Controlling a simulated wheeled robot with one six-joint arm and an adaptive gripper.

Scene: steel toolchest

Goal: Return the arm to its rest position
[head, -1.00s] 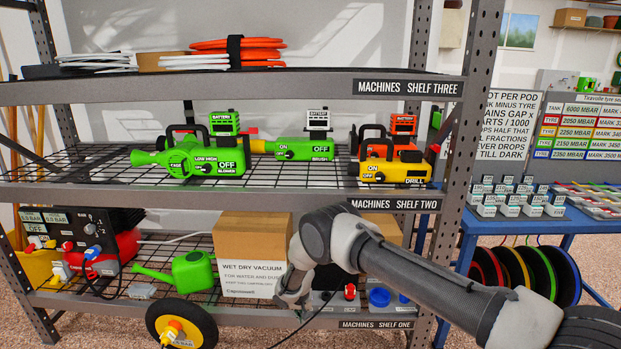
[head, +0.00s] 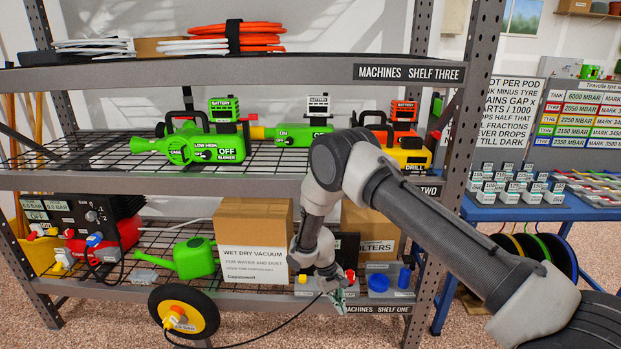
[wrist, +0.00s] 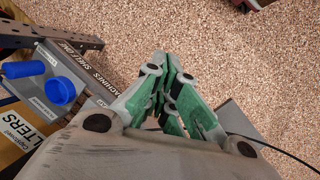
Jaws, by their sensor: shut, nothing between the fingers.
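My gripper (head: 338,300) hangs low in front of the bottom shelf in the head view, pointing downward beside the wet dry vacuum box. In the wrist view my gripper (wrist: 172,75) has its green-padded fingers together, with nothing between them. Speckled floor shows beyond the fingertips. My grey arm reaches in from the lower right of the head view, with its elbow raised in front of the middle shelf.
The steel rack (head: 270,182) stands close behind my arm. A wheel with a yellow hub (head: 183,315) and black cable are in front. A blue bench (head: 520,212) stands right.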

